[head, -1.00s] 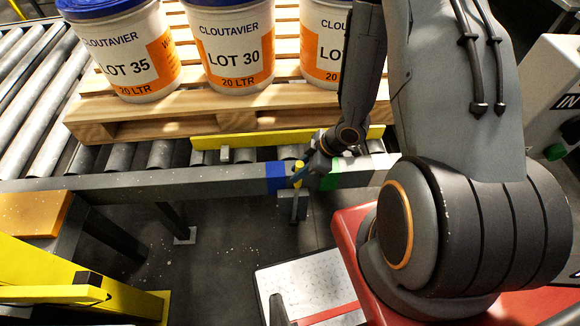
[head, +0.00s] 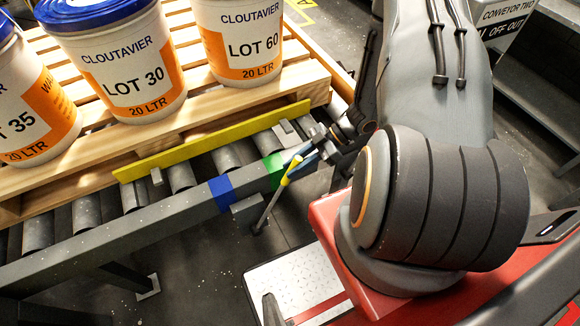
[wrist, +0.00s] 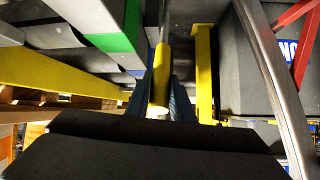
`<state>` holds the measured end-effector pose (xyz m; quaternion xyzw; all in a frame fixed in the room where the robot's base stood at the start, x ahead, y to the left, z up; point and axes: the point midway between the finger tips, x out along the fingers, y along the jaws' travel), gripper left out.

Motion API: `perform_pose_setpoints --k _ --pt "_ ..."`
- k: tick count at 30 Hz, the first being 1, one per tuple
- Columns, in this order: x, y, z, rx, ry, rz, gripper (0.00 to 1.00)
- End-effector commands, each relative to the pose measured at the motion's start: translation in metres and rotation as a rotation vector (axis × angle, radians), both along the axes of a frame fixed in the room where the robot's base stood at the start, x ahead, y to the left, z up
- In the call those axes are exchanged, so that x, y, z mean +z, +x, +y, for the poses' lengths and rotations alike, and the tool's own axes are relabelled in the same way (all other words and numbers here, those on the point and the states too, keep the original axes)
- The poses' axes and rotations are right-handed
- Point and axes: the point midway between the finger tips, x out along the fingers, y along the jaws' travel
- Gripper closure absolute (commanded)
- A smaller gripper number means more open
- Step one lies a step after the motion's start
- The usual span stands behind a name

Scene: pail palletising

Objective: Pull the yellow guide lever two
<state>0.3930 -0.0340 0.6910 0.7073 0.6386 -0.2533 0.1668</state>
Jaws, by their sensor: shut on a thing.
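The guide lever is a grey rod with a yellow grip (head: 287,175), in front of the conveyor's side rail. It leans up and to the right, with its grip by the green band (head: 273,171). A blue band (head: 222,190) is on the rail to the left. My gripper (head: 298,157) is shut on the yellow grip. In the wrist view the grip (wrist: 160,85) stands between my blue fingers. The yellow guide bar (head: 215,140) runs along the near side of the pallet.
A wooden pallet (head: 190,128) on the rollers carries several labelled pails, including LOT 30 (head: 125,75) and LOT 60 (head: 240,45). A grey conveyor rail (head: 130,238) lies in front. A labelled grey box (head: 505,18) stands at the back right.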

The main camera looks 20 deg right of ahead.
Motion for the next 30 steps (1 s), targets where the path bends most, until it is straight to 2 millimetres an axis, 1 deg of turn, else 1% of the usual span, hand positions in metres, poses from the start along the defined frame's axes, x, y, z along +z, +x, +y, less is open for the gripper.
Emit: perform_pose_setpoints --k 1,12,13,16,25,28,30 --pt "-0.002 0.005 -0.007 -0.005 -0.012 -0.008 1.0" --pt "-0.003 0.005 -0.007 -0.002 -0.009 -0.008 1.0" --pt "-0.003 0.005 -0.007 -0.002 -0.009 -0.008 0.77" --pt "-0.003 0.004 -0.006 0.0 -0.008 -0.007 0.61" --pt "-0.002 0.002 -0.003 0.005 -0.002 -0.004 0.61" --pt "0.001 0.002 -0.009 0.004 -0.002 -0.005 0.61" --pt "0.006 0.002 -0.016 0.003 -0.003 -0.007 0.61"
